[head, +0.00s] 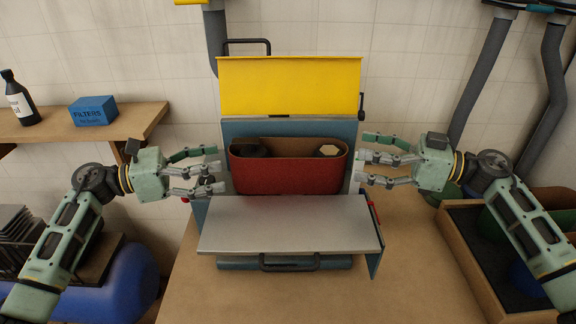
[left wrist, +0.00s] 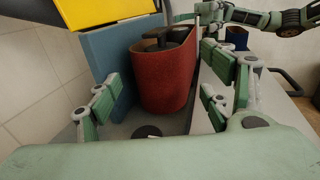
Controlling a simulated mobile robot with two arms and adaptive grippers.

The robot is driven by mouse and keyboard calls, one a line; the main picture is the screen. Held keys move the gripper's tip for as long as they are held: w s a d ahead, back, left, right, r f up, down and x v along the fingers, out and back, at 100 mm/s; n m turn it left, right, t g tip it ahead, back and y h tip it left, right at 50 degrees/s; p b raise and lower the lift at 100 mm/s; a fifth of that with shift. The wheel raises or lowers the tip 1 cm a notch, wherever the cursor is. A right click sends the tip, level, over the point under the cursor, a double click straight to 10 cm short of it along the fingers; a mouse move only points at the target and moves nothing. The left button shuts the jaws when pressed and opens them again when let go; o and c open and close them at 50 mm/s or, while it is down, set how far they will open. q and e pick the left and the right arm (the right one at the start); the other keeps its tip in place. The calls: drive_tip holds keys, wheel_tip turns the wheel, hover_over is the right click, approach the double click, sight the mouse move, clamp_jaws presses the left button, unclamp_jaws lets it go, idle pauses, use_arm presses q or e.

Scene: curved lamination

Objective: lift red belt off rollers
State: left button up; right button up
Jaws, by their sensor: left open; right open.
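The red belt (head: 290,176) is a wide loop with a brown inner side, wrapped around two rollers in the blue machine (head: 290,130). My right gripper (head: 363,158) is open just beyond the belt's right end; contact there is hard to tell. In the left wrist view the belt's rounded end (left wrist: 167,80) stands ahead, between the spread fingers of my left gripper (left wrist: 160,95).
A yellow cover (head: 289,86) stands raised above the belt. A grey metal table (head: 290,224) sits in front of it. A wooden shelf (head: 140,118) with a bottle (head: 20,100) and a blue box (head: 93,110) is at left. A bin (head: 470,250) is at right. The bench front (head: 400,285) is clear.

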sight(241, 157)
use_arm(q)
drive_tip(key=x, duration=0.3)
drive_tip(key=shift+d, duration=0.2)
use_arm(e)
drive_tip(key=f, duration=0.6)
drive_tip(key=shift+a+f, duration=0.2)
drive_tip(key=shift+a, duration=0.05)
use_arm(q)
drive_tip(key=x, duration=0.2)
drive_tip(key=shift+w+d, duration=0.2)
drive_tip(key=shift+d, duration=0.1)
use_arm(e)
drive_tip(key=x, duration=0.5)
drive_tip(key=shift+w+a+r, duration=0.1)
drive_tip(key=shift+w+a, duration=0.05)
drive_tip(key=shift+a, duration=0.2)
use_arm(q)
drive_tip(key=shift+d, duration=0.45)
use_arm(e)
drive_tip(key=shift+w+a, duration=0.2)
drive_tip(key=shift+a, duration=0.35)
use_arm(q)
drive_tip(key=c, duration=0.8)
use_arm(e)
drive_tip(key=c, duration=0.9)
drive_tip(key=shift+c, duration=0.2)
